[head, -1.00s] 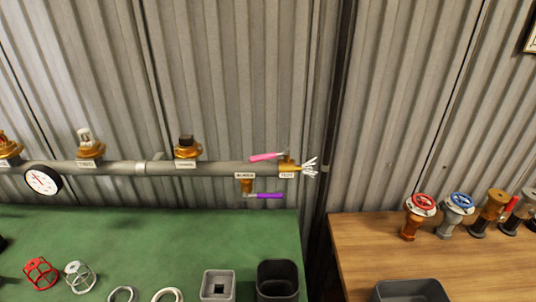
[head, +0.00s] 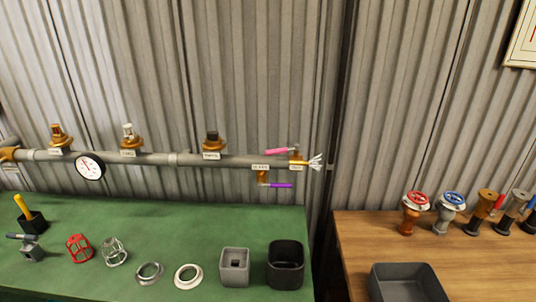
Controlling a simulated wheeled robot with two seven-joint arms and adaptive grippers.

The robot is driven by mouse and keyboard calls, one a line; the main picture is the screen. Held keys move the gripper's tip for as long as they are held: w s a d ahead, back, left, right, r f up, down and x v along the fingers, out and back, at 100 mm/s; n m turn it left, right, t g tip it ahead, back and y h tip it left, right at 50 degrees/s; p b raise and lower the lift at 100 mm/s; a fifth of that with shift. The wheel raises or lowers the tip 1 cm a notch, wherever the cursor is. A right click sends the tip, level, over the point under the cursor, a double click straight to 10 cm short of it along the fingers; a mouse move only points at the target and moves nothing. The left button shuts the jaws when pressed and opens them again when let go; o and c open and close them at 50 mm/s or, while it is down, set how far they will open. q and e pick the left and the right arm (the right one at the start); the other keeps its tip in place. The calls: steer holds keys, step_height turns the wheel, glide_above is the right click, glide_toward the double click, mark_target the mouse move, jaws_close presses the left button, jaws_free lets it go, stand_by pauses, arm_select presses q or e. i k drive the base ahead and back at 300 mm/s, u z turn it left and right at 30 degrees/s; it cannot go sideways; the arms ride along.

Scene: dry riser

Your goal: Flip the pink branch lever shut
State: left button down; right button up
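The pink branch lever (head: 277,151) is at the right end of the grey pipe, on the upper side. It lies nearly level, pointing left from the brass valve fitting (head: 296,156). White streaks (head: 315,162) fan out from the pipe's end just right of that fitting. A purple lever (head: 281,185) sits below on a brass branch (head: 262,178) and points right. Small labels hang near both levers, too small to read. Neither of my grippers shows in the head view.
The green bench (head: 180,222) holds a red cage (head: 78,248), a grey cage (head: 113,251), rings (head: 188,276), a grey socket block (head: 234,267) and a black bin (head: 285,265). The wooden table (head: 360,240) holds several valves and a dark tray (head: 408,283). A gap separates them.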

mark_target(281, 150)
steer(key=z, duration=0.85)
steer(key=i, duration=0.4)
steer(key=z, duration=0.05)
